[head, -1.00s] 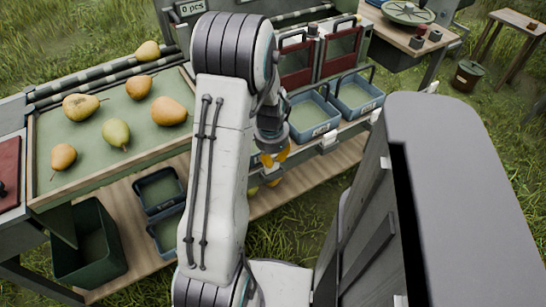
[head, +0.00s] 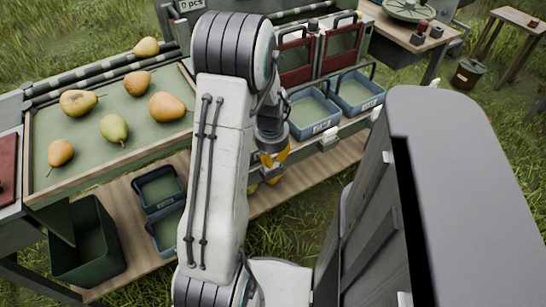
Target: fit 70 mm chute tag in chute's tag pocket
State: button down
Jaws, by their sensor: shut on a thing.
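My gripper (head: 272,159) has yellow fingers and points down at the front of the bench, just left of the blue bins. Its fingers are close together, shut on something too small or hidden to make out. I cannot pick out the 70 mm chute tag. Two chutes with dark red gates, the left (head: 296,60) and the right (head: 341,49), stand behind the bins. Small white pieces sit on the bench front edge, one (head: 328,143) right of my gripper. I cannot tell which part is the tag pocket. My arm hides part of the bench.
Blue bins (head: 313,111) and (head: 358,93) stand before the chutes. Several pears lie on the green sorting tray (head: 85,135). A dark green crate (head: 88,272) and small blue bins (head: 160,190) are lower left. A grey cabinet-like body (head: 460,180) fills the right.

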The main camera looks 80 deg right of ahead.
jog(key=shift+f+b, duration=0.5)
jog(key=c, duration=0.6)
grip_release()
jog(key=shift+r, duration=0.15)
jog(key=shift+r+p, duration=2.3)
jog(key=shift+r, duration=0.6)
